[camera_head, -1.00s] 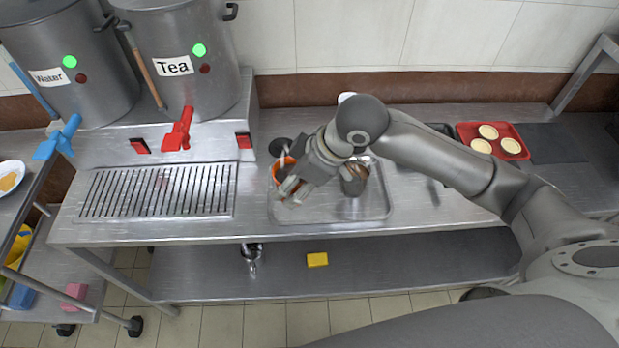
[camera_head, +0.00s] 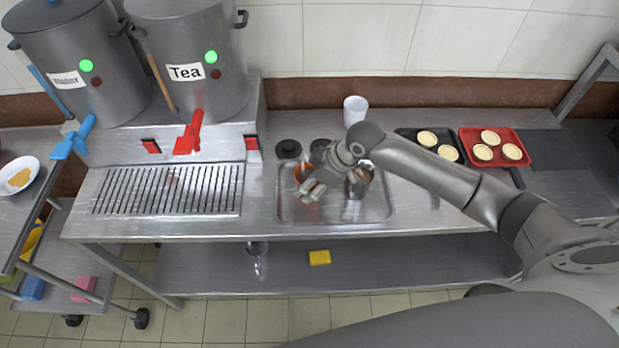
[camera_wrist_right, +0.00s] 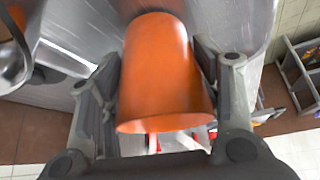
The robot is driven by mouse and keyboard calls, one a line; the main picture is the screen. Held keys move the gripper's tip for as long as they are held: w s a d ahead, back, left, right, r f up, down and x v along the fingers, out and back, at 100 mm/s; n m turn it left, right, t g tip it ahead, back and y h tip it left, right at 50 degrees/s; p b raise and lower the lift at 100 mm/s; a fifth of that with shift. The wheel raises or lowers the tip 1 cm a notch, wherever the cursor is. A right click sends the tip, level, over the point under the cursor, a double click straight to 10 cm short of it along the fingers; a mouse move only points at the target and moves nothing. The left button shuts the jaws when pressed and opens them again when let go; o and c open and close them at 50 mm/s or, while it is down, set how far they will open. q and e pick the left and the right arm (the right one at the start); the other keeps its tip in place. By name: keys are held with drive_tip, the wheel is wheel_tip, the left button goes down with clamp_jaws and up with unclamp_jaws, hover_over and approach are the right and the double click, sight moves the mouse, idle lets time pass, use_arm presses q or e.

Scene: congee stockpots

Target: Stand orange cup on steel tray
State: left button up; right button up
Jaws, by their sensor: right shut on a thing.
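The orange cup (camera_head: 301,172) is mostly hidden behind my right gripper (camera_head: 312,190) in the head view. In the right wrist view the orange cup (camera_wrist_right: 165,75) sits between the two fingers of my right gripper (camera_wrist_right: 163,85), which is shut on it. The steel tray (camera_head: 340,214) lies on the counter right of the drain grate. The cup and gripper are over the tray's left part; I cannot tell whether the cup's base touches it. A steel cup (camera_head: 355,186) stands on the tray to the right. My left gripper is not in view.
The Tea pot (camera_head: 200,90) with its red tap (camera_head: 189,133) stands left of the tray. Dark round lids (camera_head: 288,149) and a white cup (camera_head: 355,111) are behind it. A red tray (camera_head: 487,137) of pastries is at the right. Bare counter lies right of the tray.

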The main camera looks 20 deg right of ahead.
drive_tip(key=shift+f, duration=0.1)
drive_tip(key=o, duration=1.2)
drive_tip(key=b+v, duration=0.1)
drive_tip(key=v, duration=1.1)
drive_tip(key=shift+b, duration=0.4)
